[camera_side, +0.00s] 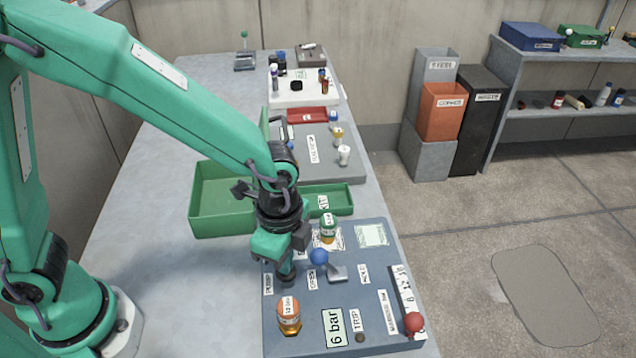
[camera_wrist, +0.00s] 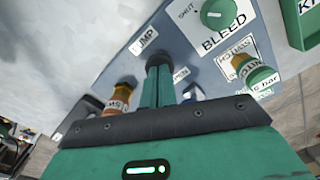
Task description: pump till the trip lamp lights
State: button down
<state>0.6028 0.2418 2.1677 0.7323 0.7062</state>
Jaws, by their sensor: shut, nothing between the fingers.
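The grey-blue panel (camera_side: 385,265) lies on the bench with a PUMP label (camera_side: 268,284) at its left edge. My gripper (camera_side: 287,274) points down just right of that label, fingers together and holding nothing. A display (camera_side: 333,327) reads 6 bar. The small trip lamp (camera_side: 360,338), by the TRIP label (camera_side: 355,319), looks dark and unlit.
An orange-topped fitting (camera_side: 289,312) and a green-topped fitting (camera_side: 328,228) stand near. A red knob (camera_side: 413,322) is at the right corner. A green tray (camera_side: 221,205) lies behind.

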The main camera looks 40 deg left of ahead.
dwell(0.3)
jog(key=shift+r, duration=1.75)
jog(key=shift+f, duration=1.95)
jog(key=shift+r, duration=1.95)
jog(key=shift+f, duration=1.8)
jog(key=shift+r, duration=1.8)
